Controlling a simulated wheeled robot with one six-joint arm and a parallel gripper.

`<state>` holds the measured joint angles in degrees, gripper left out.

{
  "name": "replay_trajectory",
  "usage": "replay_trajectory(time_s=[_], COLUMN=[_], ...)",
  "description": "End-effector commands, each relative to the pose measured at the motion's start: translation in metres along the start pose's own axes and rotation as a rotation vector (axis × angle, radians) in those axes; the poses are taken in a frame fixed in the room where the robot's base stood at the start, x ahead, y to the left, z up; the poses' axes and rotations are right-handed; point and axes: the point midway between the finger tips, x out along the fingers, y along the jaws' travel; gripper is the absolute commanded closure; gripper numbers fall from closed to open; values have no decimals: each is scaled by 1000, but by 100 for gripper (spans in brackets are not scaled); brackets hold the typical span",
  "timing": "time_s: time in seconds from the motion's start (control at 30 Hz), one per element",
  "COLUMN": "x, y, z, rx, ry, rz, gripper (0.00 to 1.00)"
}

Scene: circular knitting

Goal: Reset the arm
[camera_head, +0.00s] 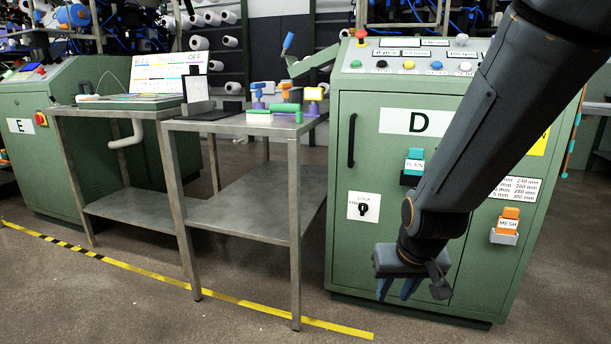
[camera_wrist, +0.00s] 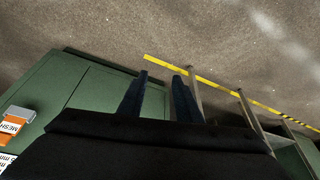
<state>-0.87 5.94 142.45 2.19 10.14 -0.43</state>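My arm comes in from the top right of the head view and hangs down in front of the green machine D (camera_head: 349,250). My gripper (camera_head: 397,289) is low, near the machine's lower front, with its blue fingers pointing down. In the wrist view my gripper (camera_wrist: 160,76) shows two fingers with a clear gap and nothing between them. The gripper is open and empty. The arm hides part of the machine's front.
Metal tables (camera_head: 293,205) stand left of machine D, with several coloured tool pieces on top. Machine E (camera_head: 60,150) is at the far left. An orange MESH tag (camera_head: 507,225) hangs at right. Yellow tape (camera_head: 240,302) crosses the open floor.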

Motion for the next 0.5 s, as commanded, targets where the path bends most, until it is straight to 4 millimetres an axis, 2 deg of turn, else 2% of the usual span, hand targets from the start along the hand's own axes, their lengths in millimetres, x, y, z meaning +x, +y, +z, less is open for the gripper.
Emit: replay_trajectory(time_s=[0.23,0.5], x=[-30,-52], y=[10,-46], z=[64,72], rx=[-15,-112], ry=[-145,-172], rz=[15,-41], gripper=[69,69])
